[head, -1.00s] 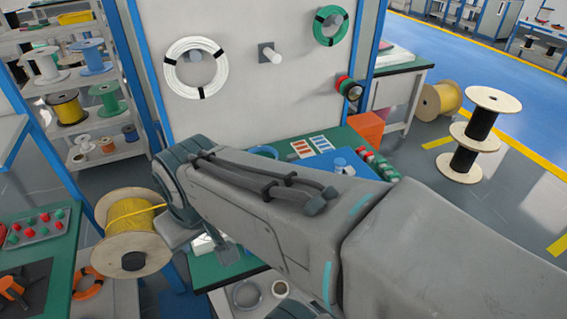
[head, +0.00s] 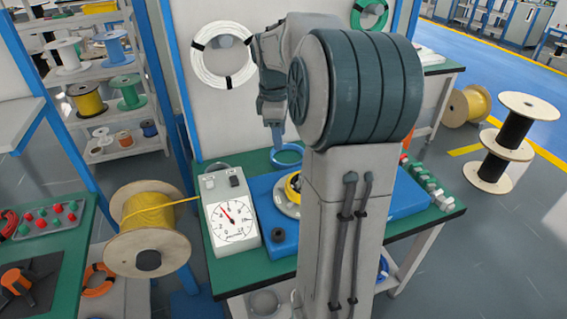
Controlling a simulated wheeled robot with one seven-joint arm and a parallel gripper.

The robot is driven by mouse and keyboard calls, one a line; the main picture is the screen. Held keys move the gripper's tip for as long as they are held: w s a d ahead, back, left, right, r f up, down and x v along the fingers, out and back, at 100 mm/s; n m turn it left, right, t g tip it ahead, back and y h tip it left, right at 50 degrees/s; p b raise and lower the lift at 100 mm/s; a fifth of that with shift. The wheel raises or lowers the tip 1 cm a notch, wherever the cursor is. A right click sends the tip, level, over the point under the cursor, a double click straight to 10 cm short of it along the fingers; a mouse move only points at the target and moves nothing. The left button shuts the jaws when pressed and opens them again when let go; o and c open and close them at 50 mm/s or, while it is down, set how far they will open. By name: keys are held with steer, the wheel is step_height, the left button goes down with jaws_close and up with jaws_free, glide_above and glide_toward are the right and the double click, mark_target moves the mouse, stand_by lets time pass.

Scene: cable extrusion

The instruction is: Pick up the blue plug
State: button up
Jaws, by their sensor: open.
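I cannot make out a blue plug for certain in the head view. My upright arm hides the middle of the green-topped bench, where it could be. My gripper (head: 276,145) points down above the back of the bench, in front of the white panel. It is open, seen nearly side-on, and I see nothing held in it. A blue ring-shaped coil (head: 288,163) lies just below and right of the fingertips. A row of small red, green and white plugs (head: 428,187) stands along the bench's right side.
A white dial gauge (head: 231,217) stands at the bench's left, beside a blue base (head: 285,245) with a yellow-wound part (head: 292,187). Stacked black spools (head: 499,140) stand on the floor at right.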

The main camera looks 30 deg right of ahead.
steer(key=w+d+f+n+y+b, duration=0.1)
steer(key=d+f+n, duration=0.15)
steer(key=d, duration=0.65)
step_height(320, 180, down, 8)
steer(key=shift+w+f, duration=0.1)
steer(key=shift+f, duration=0.15)
steer(key=f, duration=0.2)
steer(key=d+f, duration=0.1)
steer(key=f, duration=0.2)
steer(key=shift+s+d+f+p, duration=0.15)
steer(key=shift+s+p, duration=0.05)
steer(key=shift+p, duration=0.1)
steer(key=shift+f, duration=0.25)
jaws_close()
